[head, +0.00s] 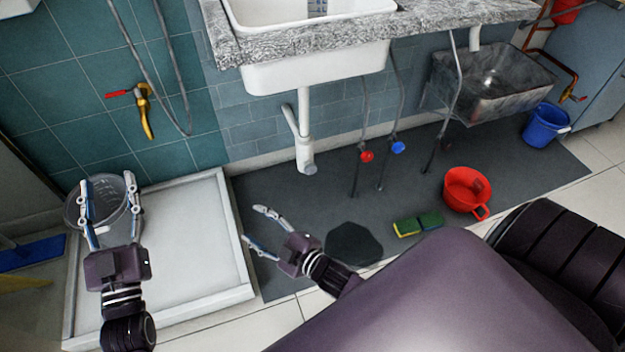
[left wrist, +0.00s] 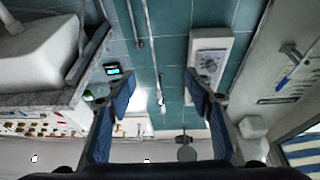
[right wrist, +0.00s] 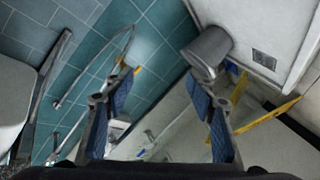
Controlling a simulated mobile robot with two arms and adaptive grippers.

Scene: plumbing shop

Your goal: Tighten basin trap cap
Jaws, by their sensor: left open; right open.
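The basin trap is a white pipe (head: 304,125) hanging under the white basin (head: 315,70). Its grey cap (head: 310,169) faces down and forward at the lower end, above the dark mat. My left gripper (head: 107,184) is open, far left of the trap, in front of a grey bucket in the head view. My right gripper (head: 256,226) is open, below and left of the cap and apart from it. In the left wrist view, the open fingers (left wrist: 160,95) have nothing between them. In the right wrist view, the open fingers (right wrist: 160,95) are also empty. Neither wrist view shows the cap.
A red pot (head: 462,190), sponges (head: 407,227) and a dark patch (head: 352,244) lie on the mat (head: 300,215). Hoses with red (head: 367,156) and blue (head: 398,147) valves hang right of the trap.

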